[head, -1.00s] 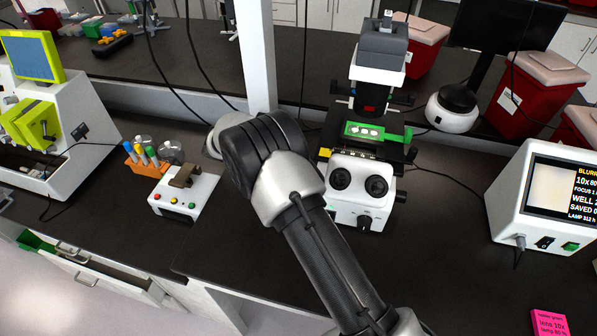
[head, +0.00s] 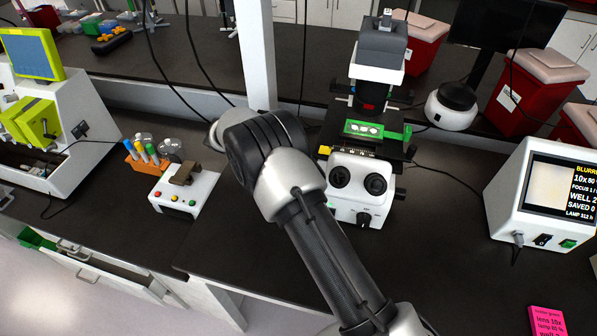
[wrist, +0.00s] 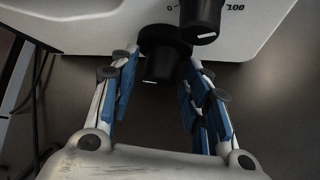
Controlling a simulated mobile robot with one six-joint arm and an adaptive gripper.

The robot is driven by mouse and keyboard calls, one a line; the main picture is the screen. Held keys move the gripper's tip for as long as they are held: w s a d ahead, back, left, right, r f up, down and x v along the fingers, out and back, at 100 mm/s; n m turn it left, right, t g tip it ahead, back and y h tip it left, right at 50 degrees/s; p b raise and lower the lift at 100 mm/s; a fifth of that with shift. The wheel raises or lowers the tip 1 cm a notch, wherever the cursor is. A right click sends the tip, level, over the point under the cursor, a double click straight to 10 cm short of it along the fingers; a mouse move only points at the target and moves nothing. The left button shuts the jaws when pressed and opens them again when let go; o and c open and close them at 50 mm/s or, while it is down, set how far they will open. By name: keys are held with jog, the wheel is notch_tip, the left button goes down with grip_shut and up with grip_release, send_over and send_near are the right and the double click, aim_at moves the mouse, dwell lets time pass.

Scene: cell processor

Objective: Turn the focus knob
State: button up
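The white microscope (head: 345,208) stands in the middle of the bench in the head view, with a slide holder on its green-edged stage (head: 378,131). In the wrist view, a black knob with a white mark (wrist: 163,66) projects from its white body between the fingers of my gripper (wrist: 160,80). The blue-padded fingers are apart, with a visible gap on the right side; contact on the left is unclear. Another black dial (wrist: 203,18), beside a scale reading 0 to 100, is just above right. My arm hides the gripper in the head view.
A monitor box (head: 512,195) at the right reads "BLURR...", 10x and WELL 2. A small white control box (head: 190,192) and tube rack (head: 147,160) stand left of my arm. A pink note (head: 547,322) lies at the front right. Bench in front of the microscope is clear.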

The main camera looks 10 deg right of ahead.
jog(key=shift+o, duration=0.4)
jog(key=v, duration=1.2)
jog(key=shift+r, duration=0.1)
